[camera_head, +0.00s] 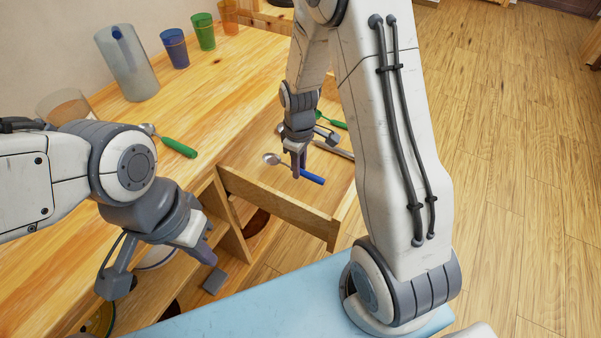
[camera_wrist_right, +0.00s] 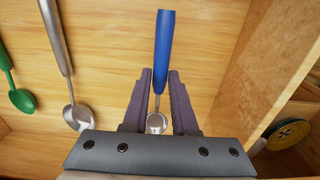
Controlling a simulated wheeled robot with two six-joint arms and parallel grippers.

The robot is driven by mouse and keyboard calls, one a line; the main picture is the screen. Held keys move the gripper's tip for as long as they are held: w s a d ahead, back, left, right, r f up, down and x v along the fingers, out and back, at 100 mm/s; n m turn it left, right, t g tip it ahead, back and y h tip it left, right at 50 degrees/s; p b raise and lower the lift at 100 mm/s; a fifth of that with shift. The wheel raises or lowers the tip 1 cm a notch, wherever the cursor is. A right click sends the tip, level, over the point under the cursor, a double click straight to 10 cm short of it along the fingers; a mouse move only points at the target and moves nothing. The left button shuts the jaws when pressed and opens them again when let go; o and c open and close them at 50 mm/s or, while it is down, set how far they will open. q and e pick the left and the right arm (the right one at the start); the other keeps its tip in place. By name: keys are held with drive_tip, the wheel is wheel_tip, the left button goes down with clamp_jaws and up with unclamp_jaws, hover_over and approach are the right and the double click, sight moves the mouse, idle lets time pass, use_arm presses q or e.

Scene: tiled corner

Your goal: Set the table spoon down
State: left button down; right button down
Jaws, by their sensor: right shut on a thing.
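A table spoon with a blue handle (camera_head: 312,178) and a metal bowl is in or just above the open drawer (camera_head: 280,203). My right gripper (camera_head: 298,172) points down into the drawer, shut on this spoon. In the right wrist view the blue handle (camera_wrist_right: 164,45) points away between the fingers of my right gripper (camera_wrist_right: 160,85), with the bowl close to the gripper body. I cannot tell whether the spoon touches the drawer floor. My left gripper (camera_head: 162,280) is empty, with its fingers apart, in front of the counter, away from the spoon.
In the drawer, left of the held spoon, lie a metal utensil (camera_wrist_right: 58,45) and a green spoon (camera_wrist_right: 20,98). A green-handled utensil (camera_head: 178,147) lies on the wooden counter. A pitcher (camera_head: 127,65), a blue cup (camera_head: 175,48) and a green cup (camera_head: 203,32) stand farther back.

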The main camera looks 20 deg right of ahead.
drive_tip(key=shift+f, duration=1.6)
drive_tip(key=shift+f+b, duration=0.2)
drive_tip(key=shift+b, duration=0.1)
drive_tip(key=c, duration=0.7)
unclamp_jaws()
drive_tip(key=shift+r, duration=0.15)
